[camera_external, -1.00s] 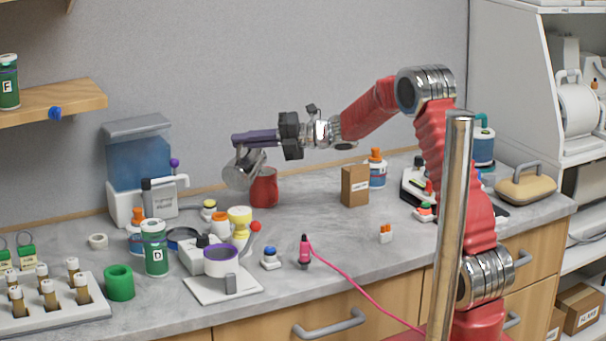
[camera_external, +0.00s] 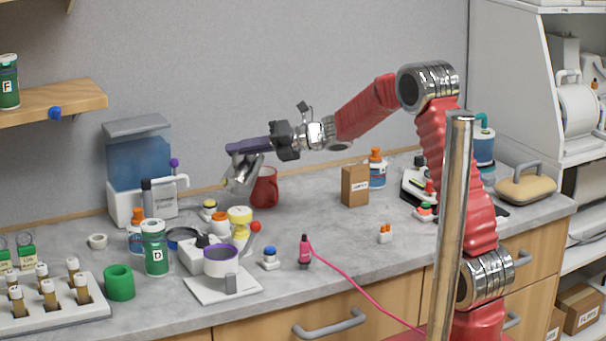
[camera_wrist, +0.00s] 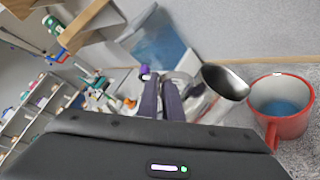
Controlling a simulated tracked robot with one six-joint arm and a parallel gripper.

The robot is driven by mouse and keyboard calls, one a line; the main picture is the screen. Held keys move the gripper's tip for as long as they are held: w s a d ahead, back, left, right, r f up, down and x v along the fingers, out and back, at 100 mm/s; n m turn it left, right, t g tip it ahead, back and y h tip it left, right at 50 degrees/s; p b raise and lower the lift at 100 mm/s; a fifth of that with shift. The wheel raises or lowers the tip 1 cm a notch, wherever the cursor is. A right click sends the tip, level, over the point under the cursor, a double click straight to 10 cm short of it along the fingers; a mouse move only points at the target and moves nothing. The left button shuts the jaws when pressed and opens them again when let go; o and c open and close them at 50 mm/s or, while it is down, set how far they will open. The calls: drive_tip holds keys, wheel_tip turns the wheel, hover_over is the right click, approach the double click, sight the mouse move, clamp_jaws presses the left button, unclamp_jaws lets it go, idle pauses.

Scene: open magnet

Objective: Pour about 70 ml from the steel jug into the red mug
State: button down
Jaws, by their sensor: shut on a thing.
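My gripper (camera_external: 240,146) is shut on the steel jug (camera_external: 243,174) and holds it above the counter. The jug is tilted, just left of the red mug (camera_external: 265,188) and partly in front of it. The mug stands upright on the counter. In the wrist view the gripper's fingers (camera_wrist: 161,98) are beside the jug (camera_wrist: 212,98), whose dark mouth opens towards the mug (camera_wrist: 290,125). A blue surface shows inside the mug. No stream between jug and mug can be made out. The liquid level in the jug is hidden.
A cardboard box (camera_external: 355,185) stands right of the mug. A water tank (camera_external: 138,165) is at the back left. A yellow hourglass-shaped thing (camera_external: 240,222), a green jar (camera_external: 155,248) and a scale-like plate (camera_external: 222,288) are in front. Counter right of the mug is clear up to the box.

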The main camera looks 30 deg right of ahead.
sight(235, 173)
drive_tip(key=shift+s+a+f+n, duration=0.1)
drive_tip(key=shift+a+f+n, duration=0.1)
drive_tip(key=shift+n, duration=0.1)
drive_tip(key=shift+f, duration=0.1)
idle(1.2)
drive_tip(key=shift+s+a+f+n+h+b, duration=0.15)
drive_tip(key=shift+s+a+f+n+h, duration=0.1)
drive_tip(key=shift+f+n, duration=0.15)
drive_tip(key=shift+s+a+f+n+h+b, duration=0.1)
drive_tip(key=shift+s+a+f+n+h, duration=0.15)
drive_tip(key=shift+f, duration=0.25)
drive_tip(key=shift+s+a+f+n+h+b, duration=0.1)
drive_tip(key=shift+a+f+n+h+b, duration=0.1)
drive_tip(key=shift+a+f+n, duration=0.2)
drive_tip(key=shift+s+a+f+n+t+h+b, duration=0.35)
drive_tip(key=shift+s+a+f+n+h, duration=0.35)
drive_tip(key=shift+a+f+n, duration=0.3)
drive_tip(key=shift+s+a+f+n+t+h+b, duration=0.35)
drive_tip(key=shift+s+a+f+n+h, duration=0.15)
drive_tip(key=shift+s+a+f+n, duration=0.4)
drive_tip(key=shift+s+a+f+n+h+b, duration=0.1)
drive_tip(key=shift+a+f+n+h+b, duration=0.05)
drive_tip(key=shift+a+n+h+b, duration=0.3)
drive_tip(key=shift+s+a+f, duration=0.1)
drive_tip(key=shift+s+a, duration=0.05)
drive_tip(key=shift+a, duration=0.1)
